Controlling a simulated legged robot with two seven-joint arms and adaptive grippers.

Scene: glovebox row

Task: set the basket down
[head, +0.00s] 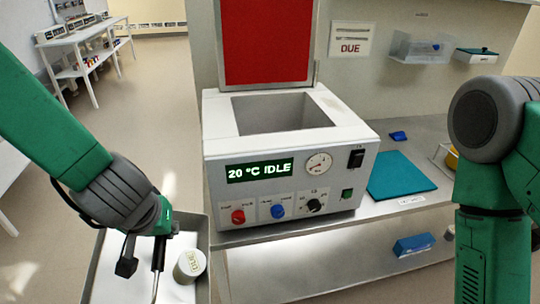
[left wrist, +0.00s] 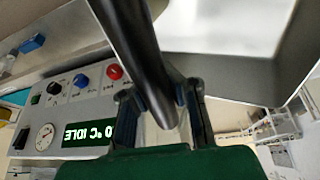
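My left gripper (head: 160,232) points down over a grey metal tray (head: 97,268) at the lower left of the head view. In the left wrist view my left gripper (left wrist: 163,108) has its fingers on both sides of a thick dark handle (left wrist: 135,50), apparently closed on it. In the head view the dark handle (head: 158,254) hangs below the hand and runs into a thin metal rod. The basket body is not clearly visible. A pale labelled can (head: 189,265) stands beside the handle, within the tray's outline. My right gripper is outside both views.
A white bath unit (head: 225,207) with an open red lid (head: 266,40) stands on the metal bench (head: 425,215); its display reads "20 °C IDLE". A teal mat (head: 402,175) lies right of it. A white side table (head: 75,42) stands far left, with open floor before it.

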